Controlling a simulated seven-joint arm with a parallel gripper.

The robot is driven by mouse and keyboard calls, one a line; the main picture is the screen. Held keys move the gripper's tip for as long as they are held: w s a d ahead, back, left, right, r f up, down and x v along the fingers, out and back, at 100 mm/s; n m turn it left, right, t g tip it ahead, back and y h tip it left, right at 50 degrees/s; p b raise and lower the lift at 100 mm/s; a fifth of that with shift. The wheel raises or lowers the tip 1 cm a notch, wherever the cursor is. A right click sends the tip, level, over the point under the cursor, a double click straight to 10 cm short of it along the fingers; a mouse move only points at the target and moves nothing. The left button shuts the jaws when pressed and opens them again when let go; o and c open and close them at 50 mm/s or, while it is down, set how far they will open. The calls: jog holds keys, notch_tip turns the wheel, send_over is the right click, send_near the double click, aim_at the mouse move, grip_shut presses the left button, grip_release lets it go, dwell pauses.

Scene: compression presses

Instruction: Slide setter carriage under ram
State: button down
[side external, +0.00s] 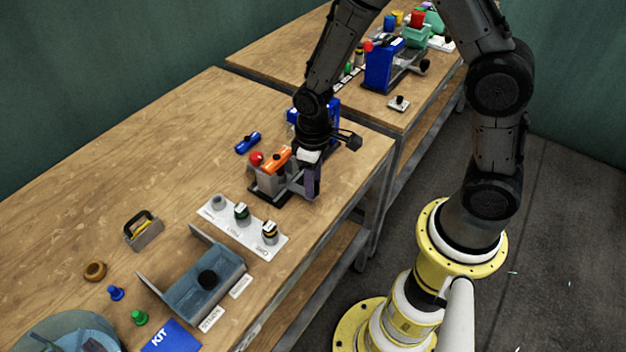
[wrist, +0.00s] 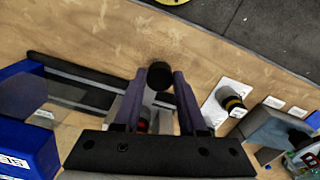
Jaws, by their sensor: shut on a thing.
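My gripper (side external: 312,188) is low over the near press, at the side of it facing my base. In the wrist view its two dark fingers (wrist: 158,82) are closed on a round black knob (wrist: 159,75), which I take for the setter carriage's handle. The grey carriage (side external: 268,181) sits on a dark base, with an orange piece (side external: 276,159) and a red ball (side external: 256,158) above or beside it. The blue press body (side external: 332,104) stands behind, partly hidden by my wrist. The ram and its exact alignment with the carriage are hidden.
A white plate (side external: 225,232) with several knobbed pieces stands in front of the press. A blue-grey tray (side external: 178,291) is nearer. A second blue press (side external: 382,64) stands on the far bench. The left tabletop is mostly clear.

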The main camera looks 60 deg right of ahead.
jog(key=d, duration=1.2)
jog(key=shift+w+d+r, duration=0.1)
jog(key=shift+d, duration=0.15)
jog(key=shift+c, duration=2.4)
grip_release()
notch_tip(320, 180, up, 14)
jog(key=shift+f, duration=0.15)
